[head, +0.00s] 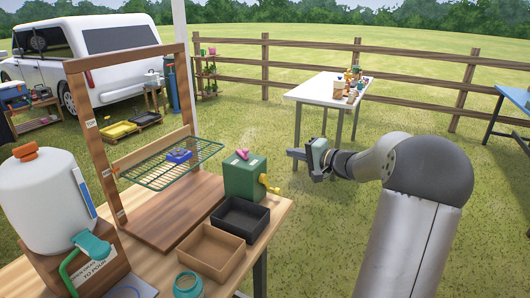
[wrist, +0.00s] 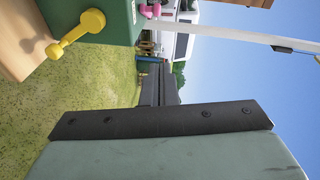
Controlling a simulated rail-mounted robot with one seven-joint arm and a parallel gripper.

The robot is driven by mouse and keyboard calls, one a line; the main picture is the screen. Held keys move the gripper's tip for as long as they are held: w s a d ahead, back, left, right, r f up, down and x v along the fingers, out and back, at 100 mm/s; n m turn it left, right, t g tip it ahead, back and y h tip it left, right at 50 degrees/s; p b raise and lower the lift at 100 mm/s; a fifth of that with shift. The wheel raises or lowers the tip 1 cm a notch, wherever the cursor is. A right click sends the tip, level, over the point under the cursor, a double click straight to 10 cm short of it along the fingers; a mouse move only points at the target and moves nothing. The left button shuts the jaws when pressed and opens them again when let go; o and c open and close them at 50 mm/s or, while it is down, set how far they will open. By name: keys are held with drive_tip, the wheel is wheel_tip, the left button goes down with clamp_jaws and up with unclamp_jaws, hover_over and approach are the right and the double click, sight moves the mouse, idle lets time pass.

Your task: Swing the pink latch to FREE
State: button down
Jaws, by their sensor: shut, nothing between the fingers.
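A pink latch (head: 243,153) lies on the top of a dark green box (head: 245,178), which has a yellow crank (head: 269,184) on its right side. The box stands on the wooden table. The wrist view is turned sideways; the green box (wrist: 121,22), yellow crank (wrist: 75,32) and part of the pink latch (wrist: 148,10) show at its top edge. My gripper (head: 314,163) is shut and empty, in the air to the right of the box, apart from it. The shut fingers (wrist: 160,92) fill the wrist view's middle. Any FREE marking is too small to read.
A black tray (head: 240,235) and a brown tray (head: 238,262) sit in front of the box. A wooden frame with a wire rack (head: 160,178) stands left of it. A white dispenser (head: 40,200) is further left. Open air lies between my gripper and the box.

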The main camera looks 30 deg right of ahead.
drive_tip(key=p, duration=0.2)
hover_over(258, 161)
drive_tip(key=s+d, duration=0.2)
drive_tip(key=d, duration=0.2)
drive_tip(key=f, duration=0.1)
drive_tip(key=a, duration=0.1)
drive_tip(key=w+a, duration=0.1)
drive_tip(key=a+f, duration=0.1)
drive_tip(key=shift+w+a, duration=0.15)
drive_tip(key=shift+a, duration=0.05)
drive_tip(key=shift+w+a+f, duration=0.15)
drive_tip(key=shift+w+a, duration=0.05)
drive_tip(key=shift+a, duration=0.2)
drive_tip(key=shift+d+f+b, duration=0.1)
drive_tip(key=shift+f+b, duration=0.05)
drive_tip(key=shift+b, duration=0.2)
